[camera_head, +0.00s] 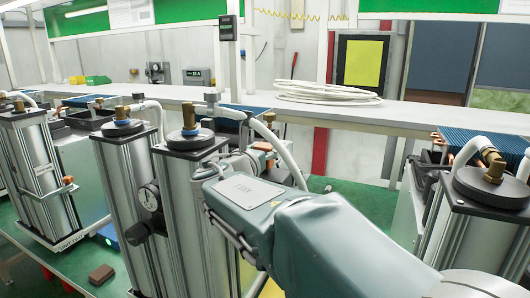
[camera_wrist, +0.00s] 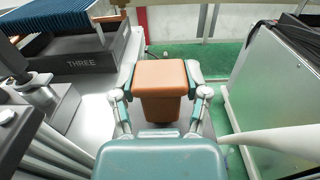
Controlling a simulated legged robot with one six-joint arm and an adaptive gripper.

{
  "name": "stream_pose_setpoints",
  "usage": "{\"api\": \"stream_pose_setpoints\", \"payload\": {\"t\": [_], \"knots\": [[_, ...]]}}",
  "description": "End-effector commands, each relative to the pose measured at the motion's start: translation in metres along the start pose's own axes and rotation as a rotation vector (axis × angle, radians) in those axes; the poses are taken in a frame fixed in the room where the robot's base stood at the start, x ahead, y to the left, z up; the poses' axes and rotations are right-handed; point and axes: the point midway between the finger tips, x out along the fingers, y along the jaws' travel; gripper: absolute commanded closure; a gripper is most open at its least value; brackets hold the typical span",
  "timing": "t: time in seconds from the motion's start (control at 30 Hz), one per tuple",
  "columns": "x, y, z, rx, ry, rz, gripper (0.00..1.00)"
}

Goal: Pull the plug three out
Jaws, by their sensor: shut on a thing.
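An orange-brown plug (camera_wrist: 160,76) with a wide flat top and a narrower lower part is in the middle of the wrist view. My gripper (camera_wrist: 161,84) has a finger on each side of it and is shut on it. Whether the plug's lower end is seated or clear is hidden in the wrist view. In the head view my arm reaches behind the middle columns, and a small orange-brown part (camera_head: 262,146) shows by the wrist; the fingertips are mostly hidden there.
Silver columns with black caps (camera_head: 190,139) stand close on the left of my arm. Another capped column (camera_head: 492,187) is at the right. A white hose (camera_wrist: 275,138) crosses the wrist view's lower right. A brown block (camera_head: 101,274) lies on the green surface.

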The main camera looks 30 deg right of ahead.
Motion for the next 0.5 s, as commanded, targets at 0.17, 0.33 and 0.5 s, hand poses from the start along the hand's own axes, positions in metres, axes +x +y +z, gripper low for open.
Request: {"api": "stream_pose_setpoints", "payload": {"t": [0.17, 0.33, 0.5], "knots": [[-0.0004, 0.0011, 0.004, 0.001, -0.002, 0.004, 0.97], [-0.0004, 0.0011, 0.0067, 0.0, -0.002, 0.004, 0.97], [-0.0004, 0.0012, 0.0095, 0.0, -0.001, 0.004, 0.97]]}}
